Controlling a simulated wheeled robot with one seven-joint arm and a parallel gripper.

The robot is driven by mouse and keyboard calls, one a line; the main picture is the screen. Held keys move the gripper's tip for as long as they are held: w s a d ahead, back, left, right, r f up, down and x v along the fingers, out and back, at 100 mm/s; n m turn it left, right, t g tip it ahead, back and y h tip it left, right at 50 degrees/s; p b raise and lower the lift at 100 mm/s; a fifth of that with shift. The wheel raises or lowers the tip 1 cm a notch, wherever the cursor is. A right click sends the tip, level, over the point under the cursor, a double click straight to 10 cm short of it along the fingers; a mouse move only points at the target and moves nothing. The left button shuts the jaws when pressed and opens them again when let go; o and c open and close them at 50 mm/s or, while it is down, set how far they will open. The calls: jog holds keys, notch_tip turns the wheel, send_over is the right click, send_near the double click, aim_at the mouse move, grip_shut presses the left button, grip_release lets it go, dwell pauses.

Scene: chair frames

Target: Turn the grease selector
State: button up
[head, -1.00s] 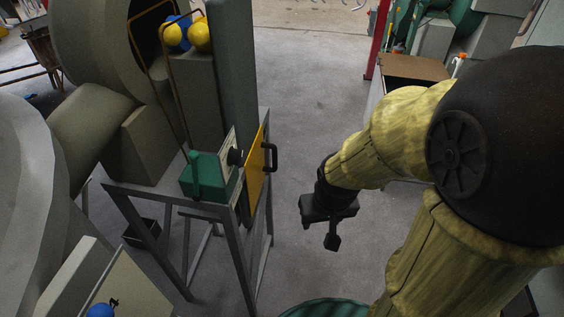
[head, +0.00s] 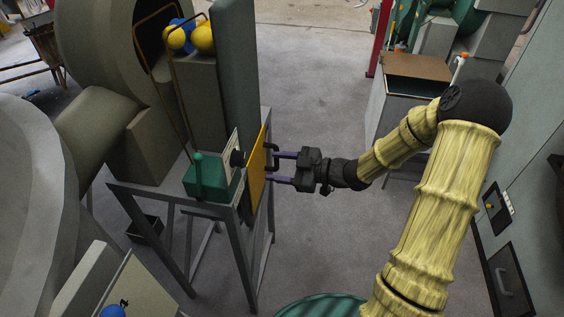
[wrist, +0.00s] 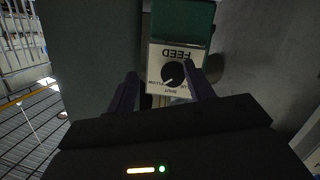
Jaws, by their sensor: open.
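A round black knob (head: 237,158) sits on a pale plate on the side of a green box (head: 208,182). In the wrist view the knob (wrist: 173,74) has a pale pointer mark toward its lower left, and the plate (wrist: 158,55) reads FEED upside down, with small words around the knob only partly legible. No grease label is readable. My gripper (head: 271,167) is open and faces the plate from the right, apart from the knob. In the wrist view its two dark fingers (wrist: 163,84) stand either side of the knob's line, with nothing between them.
A yellow panel (head: 257,175) with a black handle (head: 273,150) stands beside the plate, close to my fingertips. A grey metal stand (head: 235,255) carries the box. A tall grey-green post (head: 232,80) rises behind. Open floor (head: 320,95) lies behind my gripper.

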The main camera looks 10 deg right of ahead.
aim_at(244, 160)
jog(key=s+r+n+y, duration=0.1)
jog(key=s+r+n+g+y, duration=0.1)
jog(key=y, duration=0.1)
jog(key=shift+d+r, duration=0.1)
jog(key=shift+r, duration=0.2)
jog(key=b+x, duration=0.1)
jog(key=x, duration=0.8)
jog(key=shift+f+b, duration=0.1)
jog(key=shift+b, duration=0.3)
jog(key=c, duration=0.6)
jog(key=shift+o, duration=0.2)
jog(key=shift+n, duration=0.3)
